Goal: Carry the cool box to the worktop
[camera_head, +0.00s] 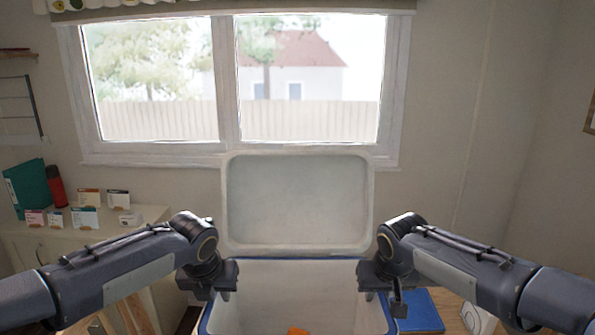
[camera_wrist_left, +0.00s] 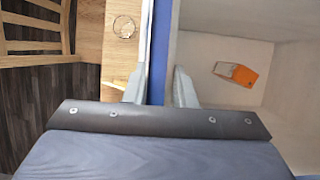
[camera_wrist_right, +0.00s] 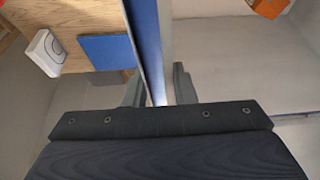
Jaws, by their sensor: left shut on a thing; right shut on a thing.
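The cool box (camera_head: 265,300) is straight ahead in the head view, with pale inner walls, a blue outside and its lid (camera_head: 297,202) standing open at the back. My left gripper (camera_head: 216,292) is shut on the box's left wall, one finger inside and one outside; the wall also shows in the left wrist view (camera_wrist_left: 158,60). My right gripper (camera_head: 383,297) is shut on the right wall (camera_wrist_right: 146,45) in the same way. An orange and white packet (camera_wrist_left: 236,73) lies inside the box. The box's underside is hidden, so I cannot tell whether it touches anything below.
A pale cabinet top (camera_head: 150,214) at the back left bears several small boxes, a teal binder (camera_head: 30,187) and a red flask (camera_head: 55,186). A wooden surface with a blue mat (camera_wrist_right: 106,52) and a white object (camera_wrist_right: 42,53) is right of the box. A wooden chair (camera_wrist_left: 35,33) is left.

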